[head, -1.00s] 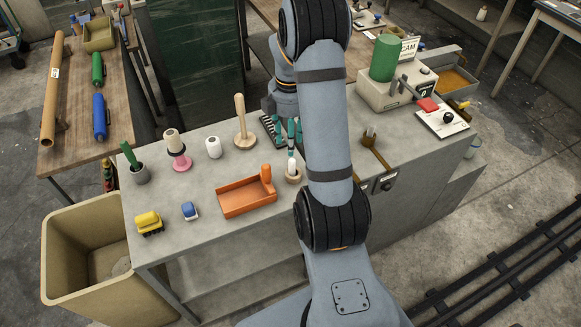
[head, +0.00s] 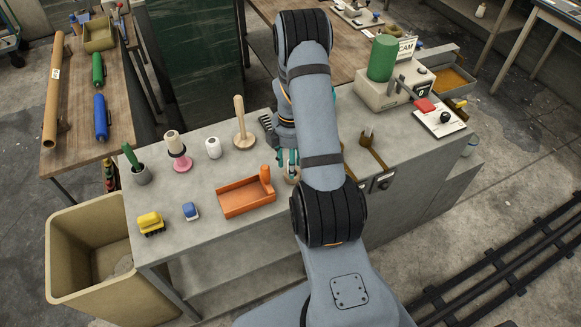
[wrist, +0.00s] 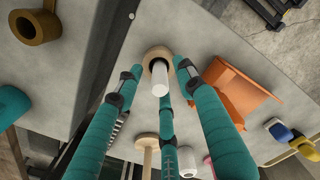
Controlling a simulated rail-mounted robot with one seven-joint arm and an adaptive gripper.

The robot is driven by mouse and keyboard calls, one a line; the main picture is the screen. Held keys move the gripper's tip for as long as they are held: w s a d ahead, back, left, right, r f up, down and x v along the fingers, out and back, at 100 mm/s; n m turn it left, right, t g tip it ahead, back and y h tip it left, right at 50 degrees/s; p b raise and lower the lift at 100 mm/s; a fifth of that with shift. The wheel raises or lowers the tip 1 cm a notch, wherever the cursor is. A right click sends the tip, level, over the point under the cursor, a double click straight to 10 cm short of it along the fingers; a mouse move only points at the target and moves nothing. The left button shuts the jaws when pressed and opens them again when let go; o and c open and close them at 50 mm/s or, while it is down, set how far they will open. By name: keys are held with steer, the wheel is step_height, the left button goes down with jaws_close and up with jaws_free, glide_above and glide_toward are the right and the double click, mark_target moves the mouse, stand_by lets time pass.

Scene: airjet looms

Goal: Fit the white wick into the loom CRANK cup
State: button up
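The white wick (wrist: 160,80) stands upright in a round wooden holder (wrist: 158,51) on the grey bench. In the head view the wooden holder (head: 293,179) shows just left of my arm; the wick there is mostly hidden by my fingers. My gripper (wrist: 160,68) has teal fingers spread around the wick, with visible gaps at the sides; it is open. In the head view my gripper (head: 287,160) is low over the holder. A brown ring-shaped cup (wrist: 38,27) lies at the upper left of the wrist view. I cannot read a CRANK label on it.
An orange tray (head: 246,198) stands close left of the holder. A wooden peg (head: 241,128), white spool (head: 213,147), pink stand (head: 181,163), blue toy (head: 190,211) and yellow toy (head: 150,223) are farther left. A machine with a green cylinder (head: 383,58) stands back right.

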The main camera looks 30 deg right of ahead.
steer(key=shift+c, duration=0.3)
jaws_close()
steer(key=shift+r, duration=0.15)
